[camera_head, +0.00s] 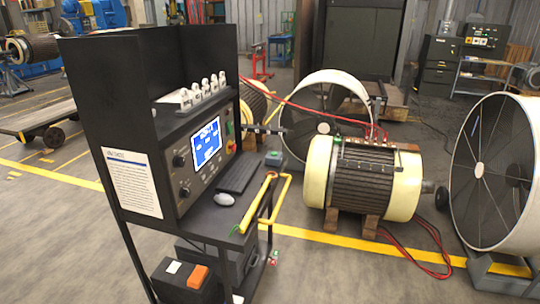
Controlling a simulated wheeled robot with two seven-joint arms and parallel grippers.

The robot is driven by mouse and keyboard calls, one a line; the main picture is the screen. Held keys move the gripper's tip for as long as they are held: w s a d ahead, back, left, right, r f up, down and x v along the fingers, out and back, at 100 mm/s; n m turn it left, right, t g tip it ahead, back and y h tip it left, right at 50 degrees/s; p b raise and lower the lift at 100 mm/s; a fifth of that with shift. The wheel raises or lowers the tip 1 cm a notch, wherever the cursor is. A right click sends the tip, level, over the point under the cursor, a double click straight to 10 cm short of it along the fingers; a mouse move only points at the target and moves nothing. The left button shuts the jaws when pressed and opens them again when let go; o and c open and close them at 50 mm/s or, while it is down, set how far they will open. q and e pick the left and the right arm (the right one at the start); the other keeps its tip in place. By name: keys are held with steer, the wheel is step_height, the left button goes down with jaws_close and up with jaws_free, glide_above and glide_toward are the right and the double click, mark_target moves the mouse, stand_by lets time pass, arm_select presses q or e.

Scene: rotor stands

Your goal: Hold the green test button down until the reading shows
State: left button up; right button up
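A black test console (105,110) stands left of centre. On its sloped panel, a screen (206,143) shows a blue display with white blocks, too small to read. A small green button (230,128) sits on the panel right of the screen, above an orange-red control (231,147). A small box (273,159) with a greenish top stands at the right end of the console's shelf; I cannot tell whether that top is a button. Nothing is seen touching either green part. Neither of my grippers is in view.
A keyboard (237,173) and mouse (224,199) lie on the shelf, by yellow rails (283,197). A cream motor (318,172) on wooden blocks, with red cables (432,262), stands to the right. Large round fans (500,170) stand beyond.

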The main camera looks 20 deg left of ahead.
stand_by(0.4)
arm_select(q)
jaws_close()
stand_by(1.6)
